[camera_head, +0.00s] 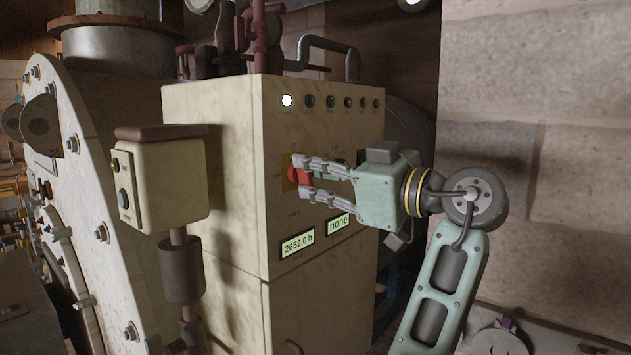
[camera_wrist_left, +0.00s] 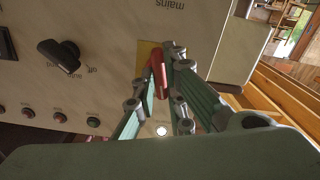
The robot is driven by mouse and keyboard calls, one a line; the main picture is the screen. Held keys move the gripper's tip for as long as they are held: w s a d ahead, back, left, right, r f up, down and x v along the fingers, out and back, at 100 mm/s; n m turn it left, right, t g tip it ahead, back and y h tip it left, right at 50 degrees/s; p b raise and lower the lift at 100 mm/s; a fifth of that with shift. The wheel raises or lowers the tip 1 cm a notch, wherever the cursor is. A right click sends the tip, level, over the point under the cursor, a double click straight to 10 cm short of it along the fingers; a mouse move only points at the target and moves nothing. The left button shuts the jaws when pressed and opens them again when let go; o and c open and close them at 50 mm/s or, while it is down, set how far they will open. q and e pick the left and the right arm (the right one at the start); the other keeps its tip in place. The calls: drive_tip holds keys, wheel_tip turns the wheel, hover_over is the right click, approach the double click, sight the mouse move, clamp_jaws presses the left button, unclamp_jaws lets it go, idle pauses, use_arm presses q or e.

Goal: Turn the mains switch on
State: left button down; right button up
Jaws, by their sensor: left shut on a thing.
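The mains switch is a red handle (camera_head: 300,174) on a yellow plate (camera_head: 288,180) on the front of the cream control cabinet (camera_head: 217,150). In the left wrist view the red handle (camera_wrist_left: 158,70) stands in front of the yellow plate (camera_wrist_left: 146,50), near the printed word "mains". My left gripper (camera_head: 302,178) is at the panel, its two fingers shut on the red handle, one on each side. The fingers hide part of the handle, and I cannot tell its switch position. My right gripper is not in view.
A row of lamps runs along the cabinet's top, the white lamp (camera_head: 287,101) lit. Two displays read "2652.0 h" (camera_head: 298,243) and "none" (camera_head: 338,223). A black knob (camera_wrist_left: 60,55) sits beside the switch. A small box (camera_head: 160,185) on a post stands left of the cabinet.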

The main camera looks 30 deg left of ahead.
use_arm(q)
drive_tip(key=shift+f+m, duration=0.15)
drive_tip(key=shift+m, duration=1.55)
drive_tip(key=c, duration=1.8)
unclamp_jaws()
wheel_tip(320, 180, up, 10)
drive_tip(key=shift+r, duration=0.1)
